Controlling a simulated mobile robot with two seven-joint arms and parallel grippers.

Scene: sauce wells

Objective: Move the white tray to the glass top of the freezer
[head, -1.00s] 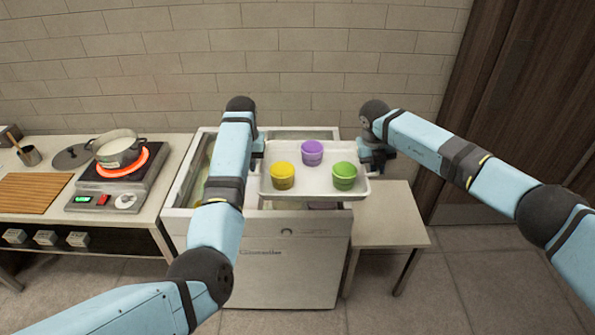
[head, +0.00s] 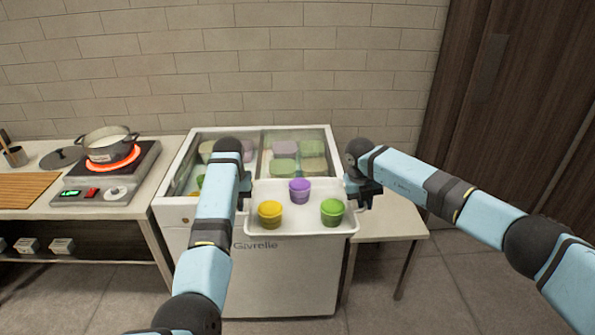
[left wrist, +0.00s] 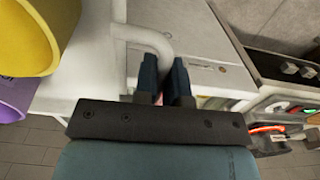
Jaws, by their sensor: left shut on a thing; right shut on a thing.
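The white tray (head: 278,226) is held level in front of the freezer's near edge. It carries a yellow cup (head: 270,214), a purple cup (head: 299,190) and a green cup (head: 332,211), all upright. My left gripper (head: 244,190) is at the tray's left end, partly hidden by my arm. In the left wrist view its fingers (left wrist: 166,82) are closed around the tray's white handle (left wrist: 150,40). My right gripper (head: 358,190) is shut on the tray's right end. The freezer's glass top (head: 293,145) shows behind the tray, with colored tubs visible beneath it.
A counter (head: 148,200) on the left holds a pot (head: 107,146) on a glowing hot plate (head: 112,160) and a cutting board (head: 25,190). A low side table (head: 385,228) stands to the right of the freezer. A tiled wall is behind the freezer.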

